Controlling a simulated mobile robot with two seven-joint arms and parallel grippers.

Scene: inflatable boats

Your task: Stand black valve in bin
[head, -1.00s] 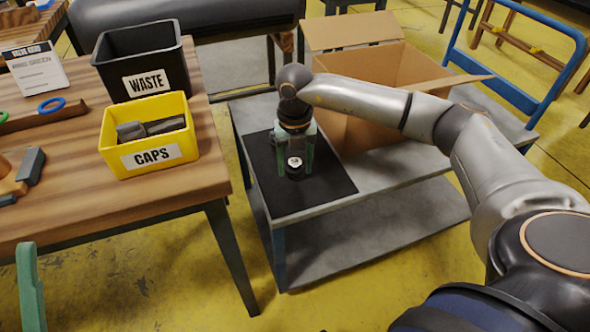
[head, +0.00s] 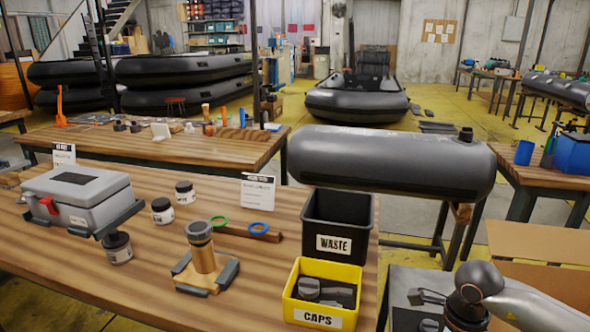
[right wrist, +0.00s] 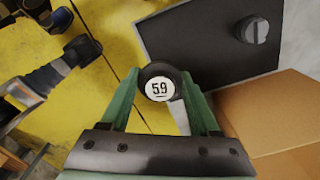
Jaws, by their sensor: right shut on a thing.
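In the right wrist view my right gripper (right wrist: 158,98) has its green fingers shut on a black round piece, which I take as the black valve (right wrist: 148,70). Its white disc reads 5.9 and faces the camera. Its lower part is hidden. In the head view my right wrist shows at the lower right, and the gripper is out of frame below. A yellow CAPS bin (head: 292,299) with several dark parts in it stands on the wooden table's right corner. A black WASTE bin (head: 338,211) stands behind it, and its visible inside looks empty. My left gripper is not in view.
Another dark cap (right wrist: 255,30) lies on the black mat (right wrist: 190,45), beside a cardboard box (right wrist: 275,118). A brown post fixture (head: 203,262), small jars and a grey case (head: 80,205) occupy the wooden table (head: 130,285). A black inflated tube (head: 390,160) lies behind the bins.

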